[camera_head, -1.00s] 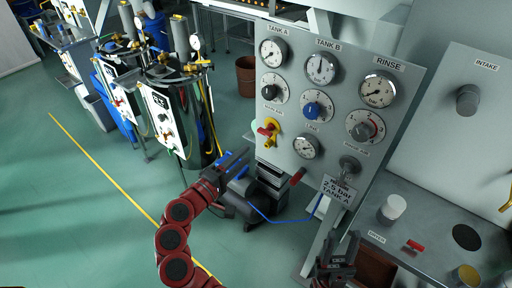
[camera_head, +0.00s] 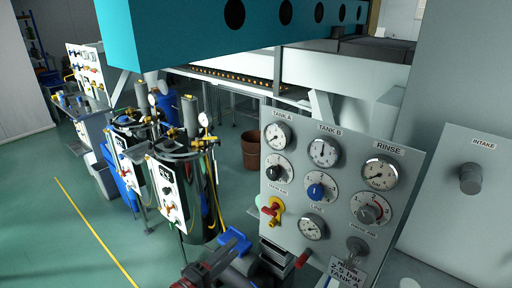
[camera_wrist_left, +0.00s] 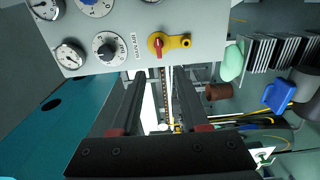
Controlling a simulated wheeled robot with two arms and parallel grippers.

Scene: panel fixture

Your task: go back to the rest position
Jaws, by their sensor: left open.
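My left gripper (camera_head: 205,271) shows only partly at the bottom edge of the head view, left of the grey gauge panel (camera_head: 338,235), with a bit of my red arm. In the left wrist view my left gripper (camera_wrist_left: 159,75) has its two dark fingers apart with nothing between them. The panel (camera_wrist_left: 125,28) appears beyond the fingertips there, with a red and yellow valve (camera_wrist_left: 168,43) and a black knob (camera_wrist_left: 108,46). The same valve (camera_head: 272,209) is at the panel's lower left in the head view. My right gripper is out of view.
Tanks (camera_head: 185,195) with hoses stand left of the panel. A brown bin (camera_head: 251,149) stands behind, and a blue object (camera_head: 233,241) is low beside the panel. A teal beam (camera_head: 215,30) crosses the top. Green floor at left (camera_head: 40,215) is clear.

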